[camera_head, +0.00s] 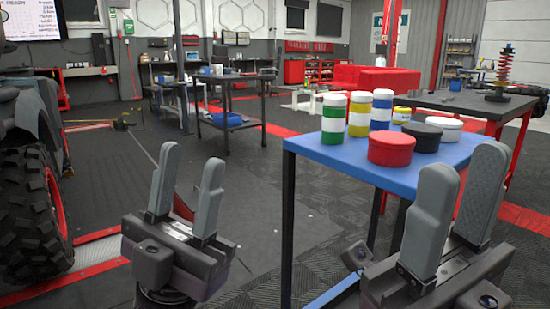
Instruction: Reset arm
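My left gripper (187,187) is open and empty, with its two grey fingers pointing up and apart. It stands over the dark floor, left of the blue table. My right gripper (464,185) is also open and empty, with its fingers spread. It is in front of the blue table (335,152) and hides part of its near right side. Both grippers appear clear of the objects on the table.
The blue table holds green (334,117), yellow (360,114) and blue (382,109) jars, plus red (391,149), black (421,137) and white (444,128) tubs. A large-wheeled vehicle (30,200) stands at left. A dark cart (232,105) stands further back. Open floor lies between.

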